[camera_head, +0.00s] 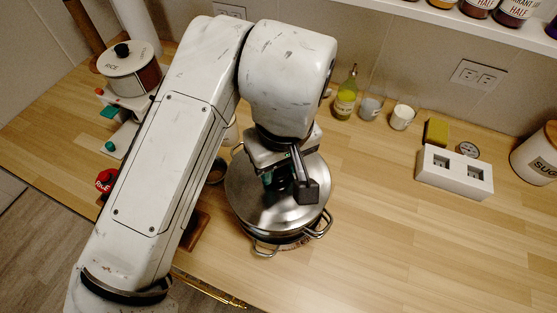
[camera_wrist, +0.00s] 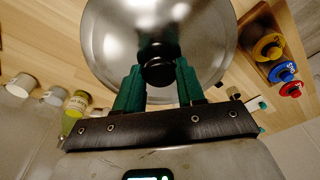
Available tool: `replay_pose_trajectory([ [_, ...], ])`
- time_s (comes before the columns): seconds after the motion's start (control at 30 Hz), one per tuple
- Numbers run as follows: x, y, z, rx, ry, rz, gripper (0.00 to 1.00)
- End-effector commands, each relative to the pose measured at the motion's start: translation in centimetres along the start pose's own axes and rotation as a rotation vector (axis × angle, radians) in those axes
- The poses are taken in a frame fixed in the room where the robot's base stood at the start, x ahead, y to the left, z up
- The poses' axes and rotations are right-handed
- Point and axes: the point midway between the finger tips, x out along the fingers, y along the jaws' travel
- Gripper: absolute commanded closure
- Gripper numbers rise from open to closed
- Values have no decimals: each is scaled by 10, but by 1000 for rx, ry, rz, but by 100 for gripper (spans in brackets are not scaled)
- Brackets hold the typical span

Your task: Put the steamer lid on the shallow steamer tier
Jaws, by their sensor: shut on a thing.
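The steamer lid (camera_head: 250,205) is a round, shiny steel disc with a black knob, near the middle of the counter in the head view. In the wrist view the lid (camera_wrist: 110,45) fills the upper middle. My gripper (camera_wrist: 158,72) has its green fingers shut on the black knob. In the head view my gripper (camera_head: 276,182) is partly hidden by my wrist. Below the lid is a steel steamer tier (camera_head: 290,238) with loop handles at its side and front. The lid hides its inside. I cannot tell whether the lid touches its rim.
An oil bottle (camera_head: 346,95) and a white cup (camera_head: 402,117) stand along the wall behind. A white block with square holes (camera_head: 455,172) and a sugar canister (camera_head: 537,155) are at right. A rice dispenser (camera_head: 130,68) is at left. The counter right of the steamer is clear.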

Motion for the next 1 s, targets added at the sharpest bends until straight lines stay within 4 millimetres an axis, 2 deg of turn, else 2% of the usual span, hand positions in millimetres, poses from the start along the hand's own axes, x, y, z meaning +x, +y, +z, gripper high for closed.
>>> replay_pose_trajectory([
  [1.0,6,0,0,1,0,-1,97],
])
